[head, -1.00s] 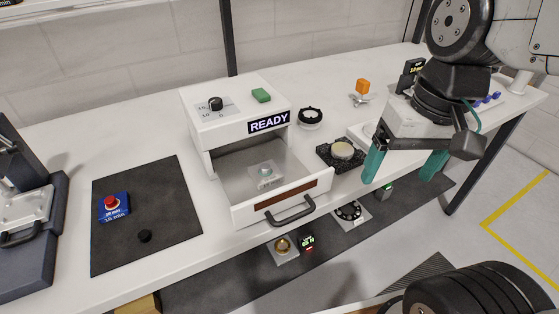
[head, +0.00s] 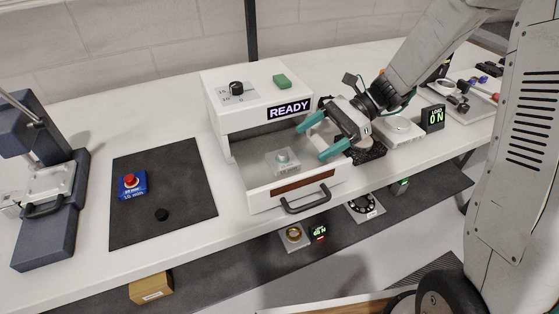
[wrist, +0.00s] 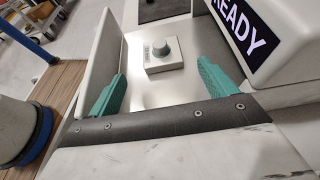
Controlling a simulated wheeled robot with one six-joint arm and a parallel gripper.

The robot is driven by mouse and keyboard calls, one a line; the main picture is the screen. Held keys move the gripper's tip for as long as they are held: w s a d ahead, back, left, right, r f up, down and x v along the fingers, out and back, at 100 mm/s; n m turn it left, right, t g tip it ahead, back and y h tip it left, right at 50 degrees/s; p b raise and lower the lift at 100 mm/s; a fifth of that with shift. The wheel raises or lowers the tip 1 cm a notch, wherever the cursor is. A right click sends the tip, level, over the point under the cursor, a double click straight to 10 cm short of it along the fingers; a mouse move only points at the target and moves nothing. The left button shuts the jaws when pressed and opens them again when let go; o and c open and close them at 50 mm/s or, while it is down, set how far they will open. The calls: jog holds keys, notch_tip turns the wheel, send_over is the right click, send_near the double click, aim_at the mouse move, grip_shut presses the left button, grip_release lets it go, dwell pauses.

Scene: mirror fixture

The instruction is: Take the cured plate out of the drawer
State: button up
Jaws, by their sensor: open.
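The white oven-like box (head: 262,100) reads READY, and its drawer (head: 245,178) is pulled open at the front. A small pale square plate (head: 283,163) with a grey-green round knob lies on the drawer floor; it also shows in the wrist view (wrist: 161,57). My gripper (head: 317,139) is open and empty, with teal fingers at the right side of the drawer, pointing toward the plate. In the wrist view the two fingertips (wrist: 161,75) are spread on either side of the plate's line, short of it. The gripper does not touch the plate.
The READY box wall overhangs the back of the drawer, close beside one finger. A dark handle (head: 306,201) is on the drawer front. A dark mat with a red button (head: 131,182) lies left. A scale (head: 400,130) reading 0 N stands right.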

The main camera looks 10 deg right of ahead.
aim_at(288, 155)
jog(key=x, duration=0.8)
jog(key=shift+a+r, duration=0.15)
jog(key=shift+a, duration=0.1)
jog(key=shift+w, duration=0.1)
jog(key=shift+c, duration=0.3)
jog(key=c, duration=1.1)
